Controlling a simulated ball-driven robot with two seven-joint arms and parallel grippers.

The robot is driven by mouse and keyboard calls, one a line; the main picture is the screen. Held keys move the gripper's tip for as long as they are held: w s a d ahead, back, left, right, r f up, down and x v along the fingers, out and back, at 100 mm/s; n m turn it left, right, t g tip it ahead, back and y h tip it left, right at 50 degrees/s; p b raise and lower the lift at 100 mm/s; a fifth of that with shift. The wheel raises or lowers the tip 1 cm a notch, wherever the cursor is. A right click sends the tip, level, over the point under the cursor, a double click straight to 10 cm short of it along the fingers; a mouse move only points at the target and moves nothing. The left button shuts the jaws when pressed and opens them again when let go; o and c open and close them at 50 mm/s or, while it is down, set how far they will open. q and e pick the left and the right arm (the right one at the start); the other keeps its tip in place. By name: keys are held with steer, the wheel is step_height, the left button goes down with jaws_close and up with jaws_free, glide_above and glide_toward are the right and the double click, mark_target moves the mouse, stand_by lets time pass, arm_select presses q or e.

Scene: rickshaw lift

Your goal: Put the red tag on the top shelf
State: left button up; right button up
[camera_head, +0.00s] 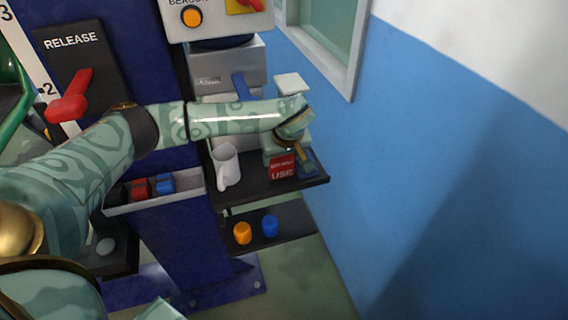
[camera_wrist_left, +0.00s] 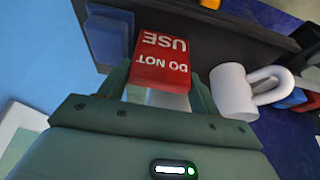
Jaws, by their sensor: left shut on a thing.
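The red tag (camera_head: 282,168) with white "DO NOT USE" lettering is at the upper black shelf (camera_head: 262,193), right of the white mug (camera_head: 226,166). My left gripper (camera_head: 287,154) reaches in from above and is shut on the tag. In the left wrist view the tag (camera_wrist_left: 162,50) sits between the two fingers, its lettering upside down. I cannot tell whether its lower edge touches the shelf. The mug (camera_wrist_left: 233,92) stands close beside it, apart from the fingers. My right gripper is not in view.
A blue object (camera_head: 307,163) stands at the shelf's right end, close to the tag. A lower shelf (camera_head: 290,233) holds an orange piece (camera_head: 242,233) and a blue piece (camera_head: 270,226). A tray (camera_head: 155,203) with red and blue blocks is left. The blue wall (camera_head: 400,180) is right.

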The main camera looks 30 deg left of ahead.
arm_select(q)
steer(key=shift+f, duration=0.35)
steer(key=o, duration=1)
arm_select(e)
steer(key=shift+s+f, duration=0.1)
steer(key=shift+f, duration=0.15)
arm_select(q)
steer(key=shift+r+p, duration=0.4)
steer(key=shift+r, duration=0.05)
steer(key=p+v, duration=1.1)
steer(key=p, duration=0.1)
steer(key=shift+s+d+r+p, duration=0.15)
steer(key=shift+s+r+p, duration=0.05)
steer(key=shift+p, duration=0.15)
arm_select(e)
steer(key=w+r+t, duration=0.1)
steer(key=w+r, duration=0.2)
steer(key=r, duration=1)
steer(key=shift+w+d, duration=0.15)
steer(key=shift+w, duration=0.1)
